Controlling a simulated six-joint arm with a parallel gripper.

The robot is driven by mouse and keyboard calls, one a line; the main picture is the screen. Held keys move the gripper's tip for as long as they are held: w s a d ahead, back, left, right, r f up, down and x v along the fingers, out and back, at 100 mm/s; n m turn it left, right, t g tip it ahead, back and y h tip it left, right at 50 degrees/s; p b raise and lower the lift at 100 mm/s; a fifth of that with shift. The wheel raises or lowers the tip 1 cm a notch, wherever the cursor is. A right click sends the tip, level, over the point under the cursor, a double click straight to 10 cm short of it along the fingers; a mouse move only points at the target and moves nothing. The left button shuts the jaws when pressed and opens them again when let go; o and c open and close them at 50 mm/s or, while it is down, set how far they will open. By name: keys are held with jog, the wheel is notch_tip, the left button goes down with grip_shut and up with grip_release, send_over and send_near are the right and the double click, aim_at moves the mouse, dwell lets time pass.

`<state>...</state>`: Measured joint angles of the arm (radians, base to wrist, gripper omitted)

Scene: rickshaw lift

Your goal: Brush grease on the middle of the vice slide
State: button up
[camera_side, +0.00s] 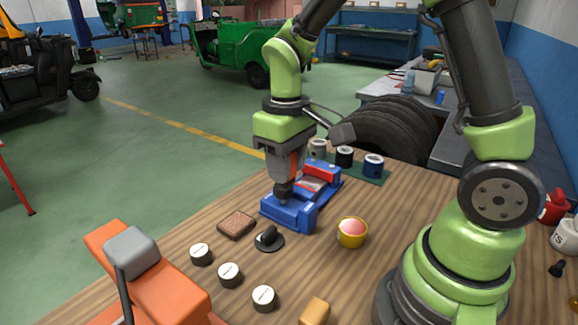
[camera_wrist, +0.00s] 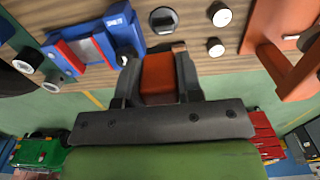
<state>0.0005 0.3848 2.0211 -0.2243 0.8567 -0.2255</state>
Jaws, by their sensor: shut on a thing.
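The blue vice (camera_side: 300,214) lies on the wooden bench, with a red part and a pale slide (camera_side: 311,184) between its blue ends. In the wrist view the vice (camera_wrist: 124,27) is at upper left, its grey slide (camera_wrist: 87,50) between red bands. My gripper (camera_side: 286,172) points down, shut on an orange piece (camera_wrist: 158,78) that appears to be the brush handle. A dark tip (camera_side: 283,190) shows below it, over or just behind the vice's near blue end. I cannot tell whether it touches the vice. Bristles and grease are not clear.
A brown pad (camera_side: 236,224), a black knob (camera_side: 269,237) and several white-topped pots (camera_side: 229,274) stand at the near left. A red button in a yellow ring (camera_side: 352,232) stands right of the vice. Cans (camera_side: 373,166) stand behind it; an orange stand (camera_side: 150,275) is front left.

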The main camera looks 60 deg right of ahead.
jog(key=s+d+f+g+y, duration=0.25)
jog(key=s+d+f, duration=0.45)
jog(key=d, duration=0.4)
jog(key=shift+g+h, duration=0.25)
jog(key=shift+g, duration=0.2)
jog(key=shift+w+d+x, duration=0.1)
jog(key=shift+d+x, duration=0.1)
jog(key=shift+x, duration=1.05)
jog(key=shift+w+d+x, duration=0.1)
jog(key=shift+d+x, duration=0.1)
jog(key=shift+x, duration=1)
jog(key=shift+f, duration=0.65)
jog(key=shift+r, duration=0.15)
notch_tip(320, 180, up, 7)
